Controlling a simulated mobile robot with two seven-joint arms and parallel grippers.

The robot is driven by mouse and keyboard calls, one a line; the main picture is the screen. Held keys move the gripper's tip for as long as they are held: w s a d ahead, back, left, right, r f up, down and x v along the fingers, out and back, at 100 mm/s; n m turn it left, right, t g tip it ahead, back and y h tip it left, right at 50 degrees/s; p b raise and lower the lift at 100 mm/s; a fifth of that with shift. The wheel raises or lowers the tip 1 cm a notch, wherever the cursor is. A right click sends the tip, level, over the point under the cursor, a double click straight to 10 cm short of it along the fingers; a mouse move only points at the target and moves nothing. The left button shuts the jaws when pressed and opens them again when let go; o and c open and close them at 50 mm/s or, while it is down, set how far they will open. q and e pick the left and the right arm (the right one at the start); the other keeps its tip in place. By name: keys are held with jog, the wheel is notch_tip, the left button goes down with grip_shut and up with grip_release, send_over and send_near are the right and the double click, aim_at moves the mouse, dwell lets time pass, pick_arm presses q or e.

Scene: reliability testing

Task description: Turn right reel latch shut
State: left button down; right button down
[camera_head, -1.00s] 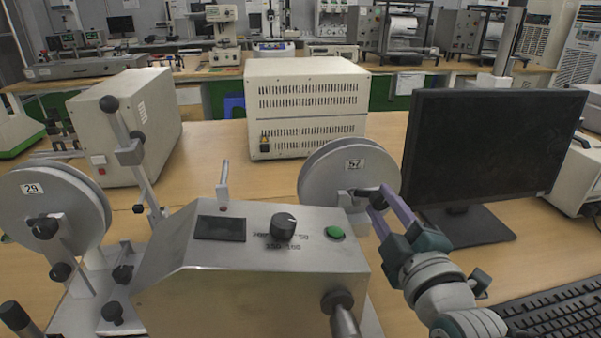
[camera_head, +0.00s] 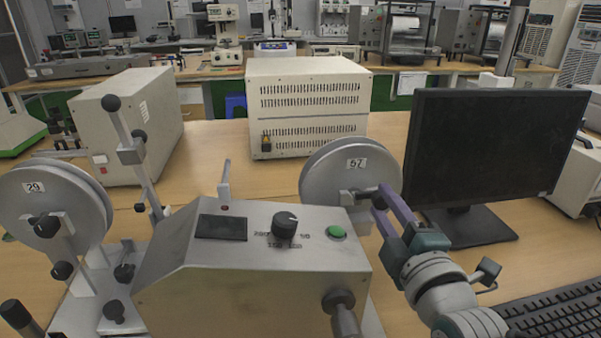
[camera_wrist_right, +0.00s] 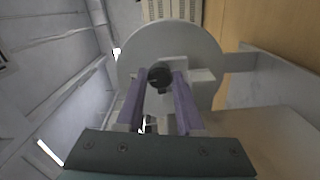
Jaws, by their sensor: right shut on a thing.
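The right reel (camera_head: 328,180) is a grey disc with a "57" label, standing behind the right end of the metal machine. Its latch (camera_head: 362,192) is a small grey bar at the reel's hub with a dark knob. My right gripper (camera_head: 385,204) reaches in from the lower right with purple fingers closed around that knob. In the right wrist view the round black knob (camera_wrist_right: 159,75) sits between the two finger ends (camera_wrist_right: 160,88), with the reel (camera_wrist_right: 128,66) behind it. The fingers partly hide the latch in the head view. My left gripper is not in view.
The machine housing (camera_head: 250,285) with a dial (camera_head: 285,223) and green button (camera_head: 336,232) stands left of my right arm. A black monitor (camera_head: 490,150) stands close on the right, above a keyboard (camera_head: 550,315). The left reel (camera_head: 50,210) reads "29".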

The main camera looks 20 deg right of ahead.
jog(key=c, duration=0.5)
grip_release()
jog(key=p+v, duration=0.1)
jog(key=v, duration=0.9)
jog(key=shift+p, duration=0.35)
